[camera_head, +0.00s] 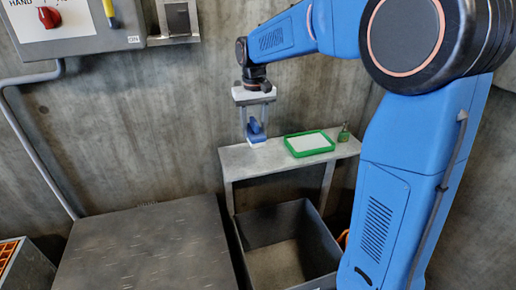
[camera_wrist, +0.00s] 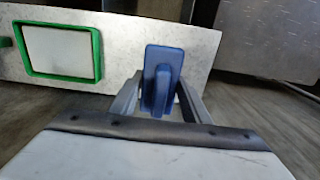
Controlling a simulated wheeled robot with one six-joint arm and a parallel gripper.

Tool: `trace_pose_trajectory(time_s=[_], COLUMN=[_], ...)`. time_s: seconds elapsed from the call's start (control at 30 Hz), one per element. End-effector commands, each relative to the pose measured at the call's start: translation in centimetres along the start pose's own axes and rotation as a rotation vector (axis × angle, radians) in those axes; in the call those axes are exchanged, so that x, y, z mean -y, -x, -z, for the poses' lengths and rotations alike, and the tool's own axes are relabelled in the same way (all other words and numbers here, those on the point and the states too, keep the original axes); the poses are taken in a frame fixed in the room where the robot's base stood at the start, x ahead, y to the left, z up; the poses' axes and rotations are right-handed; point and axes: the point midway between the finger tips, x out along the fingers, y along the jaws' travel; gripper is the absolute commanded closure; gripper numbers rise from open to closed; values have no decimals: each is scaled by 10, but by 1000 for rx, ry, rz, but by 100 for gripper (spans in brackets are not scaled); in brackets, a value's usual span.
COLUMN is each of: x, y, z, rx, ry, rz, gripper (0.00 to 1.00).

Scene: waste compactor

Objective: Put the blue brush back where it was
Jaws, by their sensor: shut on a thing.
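The blue brush (camera_head: 256,131) is at the left end of a narrow grey shelf table (camera_head: 239,162). Its base appears to touch the tabletop, though the wrist view does not settle this. My gripper (camera_head: 257,130) points down over that end, with its two fingers on either side of the brush, shut on it. In the wrist view the brush (camera_wrist: 162,78) stands out between the fingertips (camera_wrist: 158,95), over the grey table surface (camera_wrist: 125,68). The lower part of the fingers is partly hidden by the brush.
A green-rimmed tray (camera_head: 309,143) with a white inside lies right of the brush. A small green bottle (camera_head: 344,133) stands beyond it. A dark open bin (camera_head: 285,245) is below. A control box (camera_head: 75,22) hangs on the concrete wall; a wide grey platform (camera_head: 145,248) is at left.

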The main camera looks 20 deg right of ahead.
Motion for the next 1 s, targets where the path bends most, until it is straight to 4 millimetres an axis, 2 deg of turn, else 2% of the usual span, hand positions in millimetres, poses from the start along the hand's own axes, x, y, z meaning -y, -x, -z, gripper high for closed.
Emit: trace_pose_trajectory(time_s=[0.1,0.37,0.6,1.0], x=[0,0,0,0], y=[-19,-37,-66,-71], z=[0,0,0,0], rx=[1,-1,1,-1], ry=[0,0,0,0], rz=[0,0,0,0], gripper=[82,82,82,82])
